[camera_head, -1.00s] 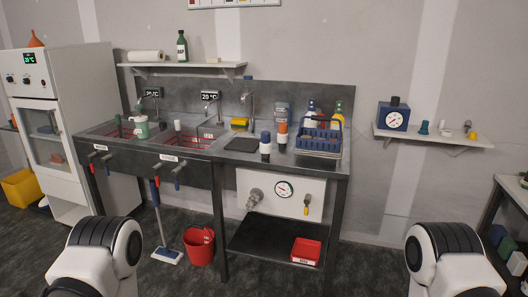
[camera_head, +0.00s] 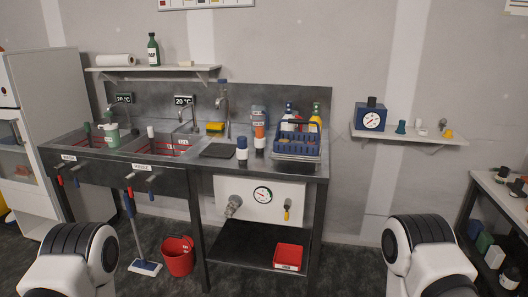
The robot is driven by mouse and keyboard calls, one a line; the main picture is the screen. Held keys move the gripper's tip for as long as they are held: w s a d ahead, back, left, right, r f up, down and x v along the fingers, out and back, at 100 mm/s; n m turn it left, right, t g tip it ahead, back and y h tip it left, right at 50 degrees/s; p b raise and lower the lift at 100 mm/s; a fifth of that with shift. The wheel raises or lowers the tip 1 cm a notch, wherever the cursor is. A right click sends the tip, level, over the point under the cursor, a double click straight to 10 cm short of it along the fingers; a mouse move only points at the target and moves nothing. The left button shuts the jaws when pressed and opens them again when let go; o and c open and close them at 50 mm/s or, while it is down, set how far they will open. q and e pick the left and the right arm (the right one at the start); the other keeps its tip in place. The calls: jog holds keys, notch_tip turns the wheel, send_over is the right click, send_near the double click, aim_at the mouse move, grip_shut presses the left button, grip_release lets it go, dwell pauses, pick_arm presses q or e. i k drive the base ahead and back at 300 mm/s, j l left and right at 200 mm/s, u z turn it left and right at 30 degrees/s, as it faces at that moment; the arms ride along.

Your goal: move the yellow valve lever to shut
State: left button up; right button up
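The yellow valve lever (camera_head: 287,214) hangs down from a white panel (camera_head: 245,212) under the right end of the steel bench. It is small in the camera_head view, and its exact angle is hard to tell. A round gauge (camera_head: 262,195) with a red needle is to its left, and a grey pipe fitting (camera_head: 233,206) is farther left. Rounded white-and-black links of my arms show at the bottom left and bottom right, well short of the panel. Neither of my grippers is in view.
A dark lower shelf (camera_head: 235,245) under the panel holds a red tray (camera_head: 288,257). A red bucket (camera_head: 178,255) and a mop (camera_head: 144,266) stand on the floor at left. A rack (camera_head: 492,200) stands at far right. The floor before the panel looks clear.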

aim_at(288, 201)
jog(key=i+u, duration=0.3)
jog(key=i, duration=0.4)
jog(key=i+l+u, duration=0.1)
jog(key=i+u, duration=0.15)
jog(key=i, duration=0.4)
